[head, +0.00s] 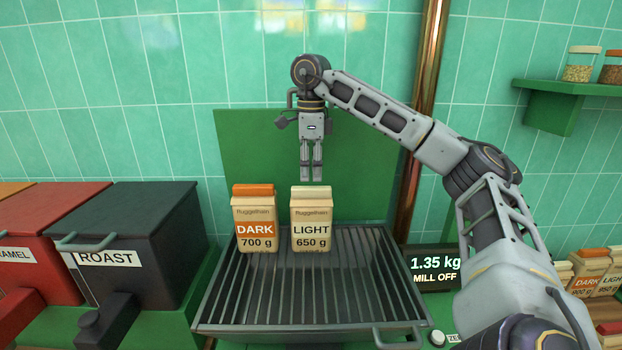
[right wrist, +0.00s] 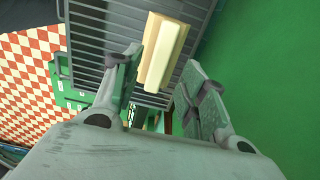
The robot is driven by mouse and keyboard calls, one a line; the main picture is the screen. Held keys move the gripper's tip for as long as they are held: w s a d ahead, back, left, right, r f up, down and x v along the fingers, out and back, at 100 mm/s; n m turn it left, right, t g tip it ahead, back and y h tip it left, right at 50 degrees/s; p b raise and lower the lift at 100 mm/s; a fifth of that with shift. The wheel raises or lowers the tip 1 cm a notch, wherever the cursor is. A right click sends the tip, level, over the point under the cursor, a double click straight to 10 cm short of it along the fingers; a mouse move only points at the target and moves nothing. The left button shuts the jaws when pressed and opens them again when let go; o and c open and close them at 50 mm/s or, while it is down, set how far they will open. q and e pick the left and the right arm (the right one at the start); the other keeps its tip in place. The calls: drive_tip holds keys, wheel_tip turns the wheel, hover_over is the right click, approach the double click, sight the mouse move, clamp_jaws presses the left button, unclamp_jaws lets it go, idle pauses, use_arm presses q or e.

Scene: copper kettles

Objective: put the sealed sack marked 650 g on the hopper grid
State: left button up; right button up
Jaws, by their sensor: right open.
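The sack marked LIGHT 650 g (head: 312,222) stands upright on the hopper grid (head: 310,290), with a plain cream top. The sack marked DARK 700 g (head: 254,220), with an orange top, stands upright to its left on the grid, a small gap between them. My right gripper (head: 311,180) points down just above the 650 g sack, open and empty. In the right wrist view a cream sack top (right wrist: 165,52) shows beyond the parted fingers, over the grid bars (right wrist: 88,45). My left gripper is not in view.
A display (head: 434,270) reads 1.35 kg, MILL OFF. A green panel (head: 250,140) stands behind the grid. A dark ROAST bin (head: 140,235) is at left. More sacks (head: 590,268) stand at far right. The front of the grid is clear.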

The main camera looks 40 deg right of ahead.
wheel_tip(320, 180, up, 7)
drive_tip(key=p, duration=0.3)
drive_tip(key=shift+f, duration=0.15)
idle(0.4)
